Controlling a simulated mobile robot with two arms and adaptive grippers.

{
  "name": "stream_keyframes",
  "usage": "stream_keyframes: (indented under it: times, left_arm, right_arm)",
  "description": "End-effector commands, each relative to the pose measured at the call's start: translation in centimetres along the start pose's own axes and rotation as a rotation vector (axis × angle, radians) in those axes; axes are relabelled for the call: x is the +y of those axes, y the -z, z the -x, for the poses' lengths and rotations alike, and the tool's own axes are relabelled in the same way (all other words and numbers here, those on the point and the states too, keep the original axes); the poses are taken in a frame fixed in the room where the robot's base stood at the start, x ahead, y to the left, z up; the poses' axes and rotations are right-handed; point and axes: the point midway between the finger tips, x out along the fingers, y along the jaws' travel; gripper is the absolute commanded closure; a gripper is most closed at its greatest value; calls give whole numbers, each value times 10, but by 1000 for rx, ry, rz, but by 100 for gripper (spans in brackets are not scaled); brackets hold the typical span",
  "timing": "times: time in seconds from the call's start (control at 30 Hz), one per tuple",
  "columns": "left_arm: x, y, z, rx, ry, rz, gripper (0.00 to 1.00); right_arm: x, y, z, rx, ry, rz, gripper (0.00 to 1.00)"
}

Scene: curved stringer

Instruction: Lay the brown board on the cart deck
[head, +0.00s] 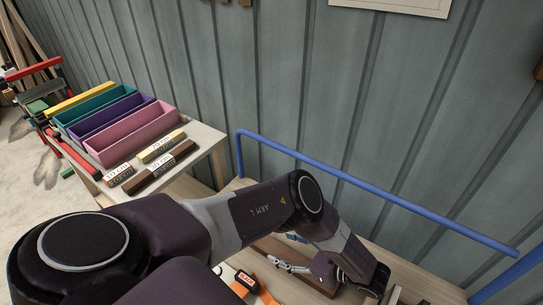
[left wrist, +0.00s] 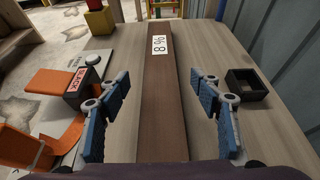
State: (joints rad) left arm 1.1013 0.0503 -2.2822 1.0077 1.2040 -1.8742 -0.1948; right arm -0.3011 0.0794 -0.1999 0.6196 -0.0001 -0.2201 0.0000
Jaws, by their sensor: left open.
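The brown board (left wrist: 165,75) with a white number label lies lengthwise on the light wood deck (left wrist: 115,60) in the left wrist view. My open left gripper (left wrist: 160,112) has one blue-padded finger on each side of the board, with gaps between pads and wood. The near end of the board is hidden by my wrist. In the head view my left gripper (head: 295,266) is low in the picture over the light wood deck (head: 415,278), partly hidden by my arm; a piece of the brown board (head: 275,248) shows beside it. My right gripper is in neither view.
A blue rail (head: 370,188) runs along the deck's wall side. An orange item labelled SLACK (left wrist: 68,90) lies left of the board, and a small black tray (left wrist: 246,84) right of it. A side table holds coloured bins (head: 130,132) and labelled blocks (head: 160,170).

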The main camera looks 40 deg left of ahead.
Motion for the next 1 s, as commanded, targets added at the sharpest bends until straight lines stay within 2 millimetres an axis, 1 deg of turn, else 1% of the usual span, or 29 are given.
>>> stream_keyframes:
  times: [0.03,0.1,0.2,0.3,0.87,0.97,1.0]
  left_arm:
    - [0,2,10,2,1,0,41]
    - [0,2,21,1,1,0,41]
    - [0,1,32,1,1,0,41]
    - [0,0,38,0,0,0,41]
    - [0,-1,40,-1,-1,-1,41]
    - [0,-6,43,-1,-1,0,41]
    - [0,-11,45,-1,0,0,41]
  right_arm:
    - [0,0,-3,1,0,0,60]
    - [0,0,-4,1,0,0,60]
    - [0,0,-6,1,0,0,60]
    - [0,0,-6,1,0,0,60]
    - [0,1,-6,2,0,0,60]
    - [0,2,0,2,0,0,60]
    - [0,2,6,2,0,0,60]
